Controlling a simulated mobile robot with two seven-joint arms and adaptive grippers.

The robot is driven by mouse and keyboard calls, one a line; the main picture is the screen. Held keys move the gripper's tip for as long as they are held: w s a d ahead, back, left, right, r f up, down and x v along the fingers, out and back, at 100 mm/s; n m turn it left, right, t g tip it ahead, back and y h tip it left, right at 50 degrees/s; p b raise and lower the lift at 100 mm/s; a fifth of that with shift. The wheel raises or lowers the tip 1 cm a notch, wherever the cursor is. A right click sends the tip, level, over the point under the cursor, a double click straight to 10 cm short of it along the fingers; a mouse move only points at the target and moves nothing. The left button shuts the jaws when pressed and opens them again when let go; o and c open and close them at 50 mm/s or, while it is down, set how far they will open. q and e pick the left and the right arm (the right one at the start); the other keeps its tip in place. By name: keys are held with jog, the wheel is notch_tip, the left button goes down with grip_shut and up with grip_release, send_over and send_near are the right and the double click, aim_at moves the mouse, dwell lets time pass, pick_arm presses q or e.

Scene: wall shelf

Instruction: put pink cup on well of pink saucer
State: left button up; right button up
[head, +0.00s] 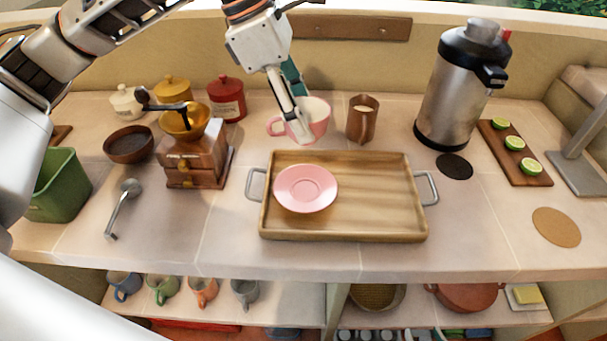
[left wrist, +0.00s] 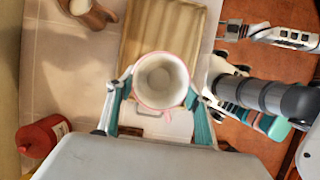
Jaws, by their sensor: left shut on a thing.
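The pink cup (head: 318,113) is between the fingers of my left gripper (head: 300,118), behind the tray's back edge in the head view. Its handle points left there. In the left wrist view the cup (left wrist: 162,82) shows its pale inside, with a teal-padded finger on each side. Its height above the counter is hard to judge. The pink saucer (head: 305,188) lies flat and empty on the left half of the wooden tray (head: 385,200); I cannot make it out in the wrist view. What looks like my right gripper (left wrist: 228,29) is small at the wrist view's upper right.
A copper creamer (head: 362,118) stands right of the cup, a red canister (head: 227,98) left. A coffee grinder (head: 196,158) stands left of the tray, a steel flask (head: 455,90) behind right. The tray's right half is clear.

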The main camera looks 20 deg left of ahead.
pick_arm(q)
notch_tip(320, 180, down, 14)
jog(key=shift+f, duration=0.1)
dwell(0.4)
jog(key=shift+f, duration=0.1)
jog(key=o, duration=1.1)
jog(key=shift+o, duration=0.2)
jog(key=shift+a+r, duration=0.1)
jog(key=shift+r, duration=0.35)
jog(key=v, duration=1.1)
